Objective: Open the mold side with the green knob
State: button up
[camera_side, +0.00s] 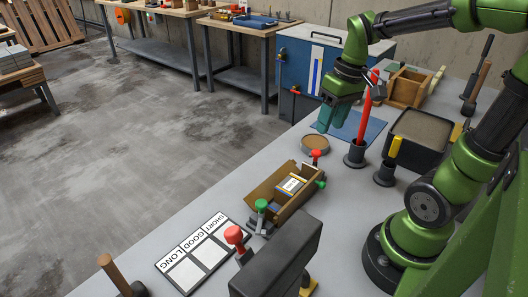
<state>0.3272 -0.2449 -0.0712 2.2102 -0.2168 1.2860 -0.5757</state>
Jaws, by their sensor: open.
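The mold (262,190) is a brown open-topped box on the grey table, with a printed label and blue pieces inside. A green knob (262,205) stands at its near end and another green knob (321,184) on its right side. A red knob (316,154) is at its far end. A larger red knob (234,236) stands nearer the camera. My gripper (325,121) points down with teal fingers, open, beyond the mold and apart from it. The gap between its fingers is hard to see from here.
A round brown-topped dish (315,144) sits near my gripper. A red tool (366,112) stands in a black holder (356,156), beside a holder with a yellow handle (394,147). A SHORT/GOOD/LONG card (204,252) lies left. A dark block (280,255) blocks the foreground.

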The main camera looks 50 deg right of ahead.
jog(key=f+n, duration=0.1)
jog(key=f, duration=0.4)
jog(key=s+a+f+n+g, duration=0.1)
jog(key=f, duration=0.4)
jog(key=f+n, duration=0.1)
jog(key=f, duration=0.5)
jog(key=shift+s+a+f+n+g+y, duration=0.1)
jog(key=shift+s+a+n+g+y, duration=0.05)
jog(key=shift+a+n+g+y, duration=0.2)
